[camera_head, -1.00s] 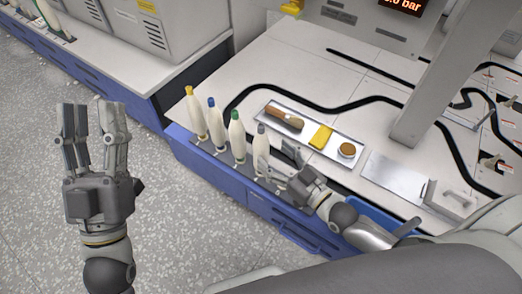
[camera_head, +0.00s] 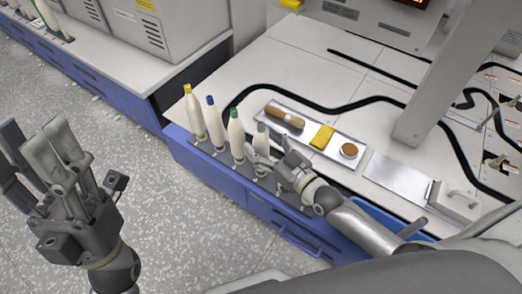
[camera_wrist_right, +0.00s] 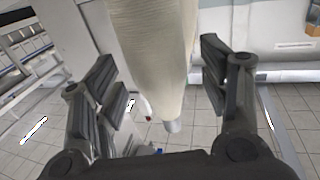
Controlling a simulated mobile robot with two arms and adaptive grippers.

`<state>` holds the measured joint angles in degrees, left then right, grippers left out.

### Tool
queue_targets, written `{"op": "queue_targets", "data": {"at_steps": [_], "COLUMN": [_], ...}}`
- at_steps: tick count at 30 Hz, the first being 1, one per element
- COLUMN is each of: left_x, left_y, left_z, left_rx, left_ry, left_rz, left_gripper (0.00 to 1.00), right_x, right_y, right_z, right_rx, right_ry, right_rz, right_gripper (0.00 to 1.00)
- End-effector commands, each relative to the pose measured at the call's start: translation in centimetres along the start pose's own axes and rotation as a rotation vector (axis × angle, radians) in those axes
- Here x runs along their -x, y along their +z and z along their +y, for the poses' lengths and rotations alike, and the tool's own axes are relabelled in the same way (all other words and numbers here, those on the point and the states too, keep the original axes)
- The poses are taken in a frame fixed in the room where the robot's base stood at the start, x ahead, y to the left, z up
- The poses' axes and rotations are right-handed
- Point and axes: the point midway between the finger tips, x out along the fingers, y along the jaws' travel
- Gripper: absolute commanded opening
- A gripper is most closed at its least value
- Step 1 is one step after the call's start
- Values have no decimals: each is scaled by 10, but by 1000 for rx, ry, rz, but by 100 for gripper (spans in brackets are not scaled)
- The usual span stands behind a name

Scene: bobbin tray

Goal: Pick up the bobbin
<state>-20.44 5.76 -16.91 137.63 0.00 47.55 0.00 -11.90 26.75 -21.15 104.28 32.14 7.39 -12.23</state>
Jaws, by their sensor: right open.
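Several cream bobbins stand upright in a row on a dark rack at the table's front edge: one with a yellow tip (camera_head: 194,114), one with a blue tip (camera_head: 214,122), one with a green tip (camera_head: 236,136) and one with a grey tip (camera_head: 261,142). My right gripper (camera_head: 268,158) is at the grey-tipped bobbin and partly hides it. In the right wrist view a cream bobbin (camera_wrist_right: 155,45) stands between the open fingers (camera_wrist_right: 165,88), with a visible gap on each side. My left gripper (camera_head: 36,150) is open and empty, over the floor at the left.
A black cable track (camera_head: 300,92) crosses the white table.

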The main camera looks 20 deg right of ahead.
Motion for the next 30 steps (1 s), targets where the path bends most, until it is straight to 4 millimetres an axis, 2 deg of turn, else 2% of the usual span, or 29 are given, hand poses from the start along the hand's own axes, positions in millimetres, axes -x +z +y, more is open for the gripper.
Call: {"op": "queue_targets", "data": {"at_steps": [6, 13, 25, 26, 30], "left_x": [4, 4, 4, 4, 4], "left_y": [-14, -14, -14, -14, -14], "left_z": [1, 1, 1, 1, 1], "left_rx": [5, 5, 5, 5, 5], "left_ry": [1, 1, 1, 1, 1], "left_rz": [73, 76, 74, 74, 74], "left_gripper": [41, 41, 41, 41, 41], "right_x": [-11, -12, -11, -11, -12], "right_y": [0, 0, 0, 0, 0], "right_z": [0, 0, 0, 0, 0], "right_rx": [0, 0, 0, 0, 0], "right_ry": [0, 0, 0, 0, 0], "right_rz": [0, -1, -1, -1, 0], "right_gripper": [68, 68, 17, 15, 14]}}
